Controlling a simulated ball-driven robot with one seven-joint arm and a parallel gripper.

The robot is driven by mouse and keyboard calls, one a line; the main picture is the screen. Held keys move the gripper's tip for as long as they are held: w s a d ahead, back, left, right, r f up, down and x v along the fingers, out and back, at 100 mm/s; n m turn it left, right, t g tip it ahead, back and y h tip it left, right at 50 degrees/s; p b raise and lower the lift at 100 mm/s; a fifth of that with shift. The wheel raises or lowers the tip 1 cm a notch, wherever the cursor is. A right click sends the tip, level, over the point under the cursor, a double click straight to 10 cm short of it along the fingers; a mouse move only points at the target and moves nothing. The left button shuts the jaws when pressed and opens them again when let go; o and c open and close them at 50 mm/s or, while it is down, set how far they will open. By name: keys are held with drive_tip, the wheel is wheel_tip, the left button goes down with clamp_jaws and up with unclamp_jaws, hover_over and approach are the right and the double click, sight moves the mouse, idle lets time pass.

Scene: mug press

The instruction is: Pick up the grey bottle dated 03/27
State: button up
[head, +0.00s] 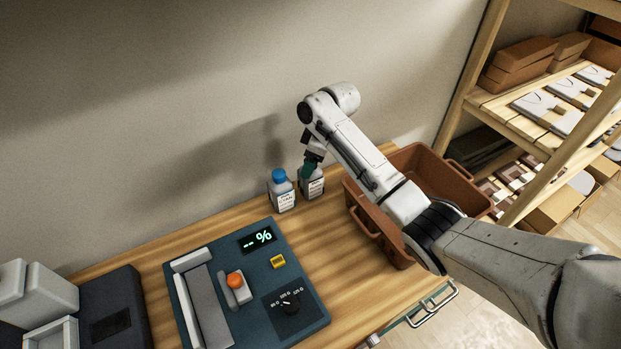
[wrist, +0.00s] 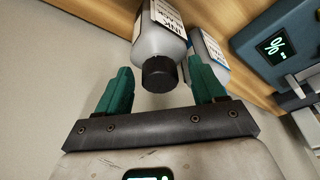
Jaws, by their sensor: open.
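Two grey bottles with white labels stand side by side on the wooden table against the wall. One bottle (head: 314,187) has a black cap, seen in the wrist view (wrist: 163,38); the other (head: 284,199) has a blue cap and stands to its left in the head view. It shows partly hidden behind the black-capped one in the wrist view (wrist: 209,50). The dates are too small or cut off to read. My gripper (head: 311,166) is open above the black-capped bottle. In the wrist view its green fingers (wrist: 161,85) lie either side of the black cap, apart from it.
A brown crate (head: 420,155) stands right of the bottles, close under my arm. A blue-grey device (head: 215,258) with a percent display, orange knob and dial lies at front left. A dark machine (head: 115,310) is further left. Bare table (head: 318,242) lies between device and crate.

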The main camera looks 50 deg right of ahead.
drive_tip(key=shift+f, duration=0.3)
drive_tip(key=shift+c, duration=0.4)
clamp_jaws()
drive_tip(key=shift+w+r, duration=0.1)
